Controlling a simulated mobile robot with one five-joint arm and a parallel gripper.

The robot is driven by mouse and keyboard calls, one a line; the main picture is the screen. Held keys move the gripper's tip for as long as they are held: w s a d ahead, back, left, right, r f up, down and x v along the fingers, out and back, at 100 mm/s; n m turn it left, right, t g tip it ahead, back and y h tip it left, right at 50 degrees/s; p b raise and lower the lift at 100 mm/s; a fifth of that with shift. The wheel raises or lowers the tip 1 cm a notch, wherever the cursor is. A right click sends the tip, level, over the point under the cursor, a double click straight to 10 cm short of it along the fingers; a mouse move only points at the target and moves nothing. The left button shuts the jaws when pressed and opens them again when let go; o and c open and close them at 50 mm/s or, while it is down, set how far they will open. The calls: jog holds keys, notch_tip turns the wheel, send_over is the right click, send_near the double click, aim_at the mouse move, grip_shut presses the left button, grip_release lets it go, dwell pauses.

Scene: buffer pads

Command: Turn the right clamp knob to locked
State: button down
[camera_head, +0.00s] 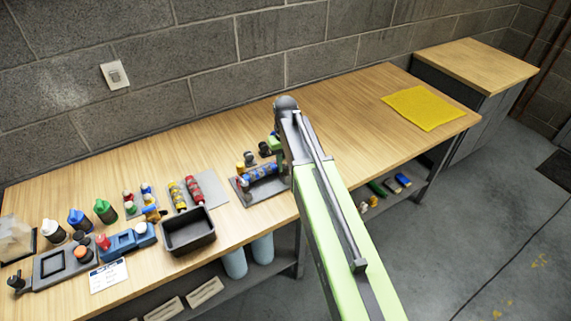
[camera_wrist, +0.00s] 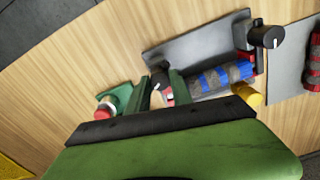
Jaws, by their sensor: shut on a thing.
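The right clamp knob (camera_wrist: 158,80) is black with a small white mark and sits between the two green fingers of my gripper (camera_wrist: 162,86) in the wrist view. My gripper is shut on it. The fingers hide part of the knob, and I cannot read its setting. The clamp fixture (camera_wrist: 185,52) is a grey plate holding a blue-and-grey roller (camera_wrist: 215,77). The other clamp knob (camera_wrist: 266,38), black with a white mark, stands at the plate's far end. In the head view the fixture plate (camera_head: 270,193) lies at the bench's front edge, left of my arm.
A green box with a red button (camera_wrist: 105,108) stands close beside my gripper. A yellow cylinder (camera_wrist: 247,95) is near the roller. A black tray (camera_head: 188,232), red rollers (camera_head: 194,189) and bottles (camera_head: 105,210) stand to the left. The bench around the yellow cloth (camera_head: 424,107) is free.

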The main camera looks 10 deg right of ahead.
aim_at(286, 166)
jog(key=n, duration=0.5)
jog(key=shift+n, duration=0.3)
jog(key=n, duration=0.5)
jog(key=shift+n, duration=0.3)
jog(key=c, duration=1.1)
grip_release()
jog(key=shift+r, duration=0.1)
notch_tip(286, 166, up, 17)
jog(key=p, duration=1.7)
jog(key=shift+r, duration=0.1)
